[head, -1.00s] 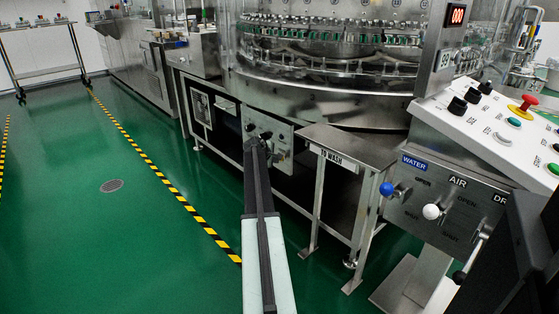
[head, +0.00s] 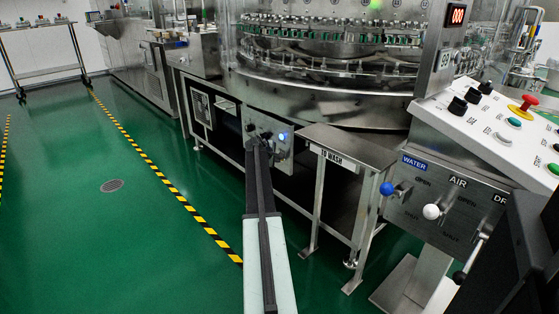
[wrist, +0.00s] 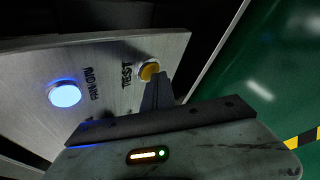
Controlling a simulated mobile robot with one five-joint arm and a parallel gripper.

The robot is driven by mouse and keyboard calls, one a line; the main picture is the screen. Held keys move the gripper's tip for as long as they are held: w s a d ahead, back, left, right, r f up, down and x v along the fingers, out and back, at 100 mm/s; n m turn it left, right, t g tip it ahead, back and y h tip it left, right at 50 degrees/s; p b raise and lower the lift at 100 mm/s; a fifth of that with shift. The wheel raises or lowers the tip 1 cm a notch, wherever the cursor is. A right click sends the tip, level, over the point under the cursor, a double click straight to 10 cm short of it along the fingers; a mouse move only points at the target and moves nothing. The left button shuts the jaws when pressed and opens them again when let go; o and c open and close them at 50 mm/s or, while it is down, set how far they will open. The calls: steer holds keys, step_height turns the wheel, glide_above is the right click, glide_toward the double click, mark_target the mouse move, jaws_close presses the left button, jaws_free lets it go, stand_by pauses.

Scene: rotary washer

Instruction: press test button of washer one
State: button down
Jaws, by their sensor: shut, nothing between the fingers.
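The washer (head: 320,85) is a large round steel machine behind a clear guard. A small steel panel (head: 286,157) sits low on its front and fills the left of the wrist view (wrist: 105,103). A yellow button (wrist: 148,70) beside the word TEST is on the panel. My gripper (wrist: 160,78) is shut and empty, its fingertips at the button's edge and partly covering it. I cannot tell whether it is pressed in. A blue button (wrist: 64,95) glows at left, and in the head view (head: 283,137). My gripper (head: 257,140) reaches the panel there too.
A steel stand labelled TO WASH (head: 345,145) is just right of my arm. A sloped control console (head: 490,125) with a red stop button and WATER and AIR valve handles is at right. Green floor (head: 80,220) lies open to the left, with a striped line.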

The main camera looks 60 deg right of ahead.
steer(key=shift+w+a, duration=0.2)
steer(key=shift+a, duration=0.6)
steer(key=shift+a, duration=0.1)
steer(key=a, duration=0.1)
steer(key=w+a, duration=0.1)
steer(key=a, duration=0.2)
steer(key=shift+w+a, duration=0.3)
stand_by(0.4)
